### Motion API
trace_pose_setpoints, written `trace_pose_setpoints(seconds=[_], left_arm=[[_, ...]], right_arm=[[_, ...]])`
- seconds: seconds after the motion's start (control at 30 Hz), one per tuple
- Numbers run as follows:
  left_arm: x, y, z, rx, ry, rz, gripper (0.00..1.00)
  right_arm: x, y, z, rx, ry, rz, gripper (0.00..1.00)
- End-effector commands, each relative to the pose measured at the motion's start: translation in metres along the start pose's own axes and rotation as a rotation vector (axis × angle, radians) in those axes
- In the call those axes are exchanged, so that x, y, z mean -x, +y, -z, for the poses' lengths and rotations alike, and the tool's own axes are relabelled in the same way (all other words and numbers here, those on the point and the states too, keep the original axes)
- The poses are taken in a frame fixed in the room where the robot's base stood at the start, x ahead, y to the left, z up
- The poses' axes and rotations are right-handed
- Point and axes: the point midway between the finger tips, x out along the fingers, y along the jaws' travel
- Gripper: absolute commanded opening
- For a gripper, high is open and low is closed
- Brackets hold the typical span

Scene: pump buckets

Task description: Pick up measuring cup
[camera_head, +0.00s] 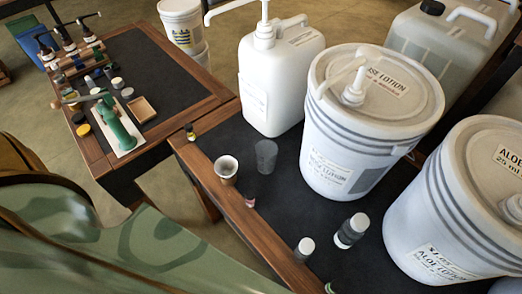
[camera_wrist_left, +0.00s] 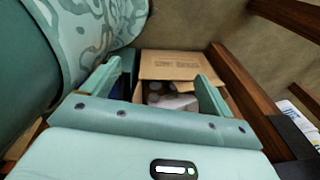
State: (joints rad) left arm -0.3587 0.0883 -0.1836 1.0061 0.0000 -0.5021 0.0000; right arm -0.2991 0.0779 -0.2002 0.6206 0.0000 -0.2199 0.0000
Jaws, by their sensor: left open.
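A translucent grey cup (camera_head: 266,156), which looks like the measuring cup, stands upright on the dark table top beside the large white bucket. A white-rimmed cup (camera_head: 226,168) stands to its left near the wooden edge; I cannot tell its contents. In the left wrist view my left gripper (camera_wrist_left: 158,70) is open, its two green fingers wide apart with nothing between them. It points down toward an open cardboard box (camera_wrist_left: 170,65), and no cup shows there. My left gripper and right gripper do not show in the head view.
Lotion buckets (camera_head: 372,110) and a white pump jug (camera_head: 277,85) stand behind and right of the cups. Small bottles (camera_head: 352,231) stand in front. A second table (camera_head: 165,70) at left holds a green press (camera_head: 115,125) and bottles. A wooden rim (camera_head: 225,215) edges the near table.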

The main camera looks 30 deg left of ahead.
Motion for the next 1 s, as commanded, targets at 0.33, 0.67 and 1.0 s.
trace_pose_setpoints(seconds=[0.33, 0.67, 1.0], left_arm=[[0.047, -0.040, 0.076, -0.102, 0.066, 0.103, 0.86], [0.148, -0.093, 0.143, -0.195, 0.120, 0.281, 0.86], [0.264, -0.136, 0.186, -0.595, 0.057, 0.618, 0.86]], right_arm=[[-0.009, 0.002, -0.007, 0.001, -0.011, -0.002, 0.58], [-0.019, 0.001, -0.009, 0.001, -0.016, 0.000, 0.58], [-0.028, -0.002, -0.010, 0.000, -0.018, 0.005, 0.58]])
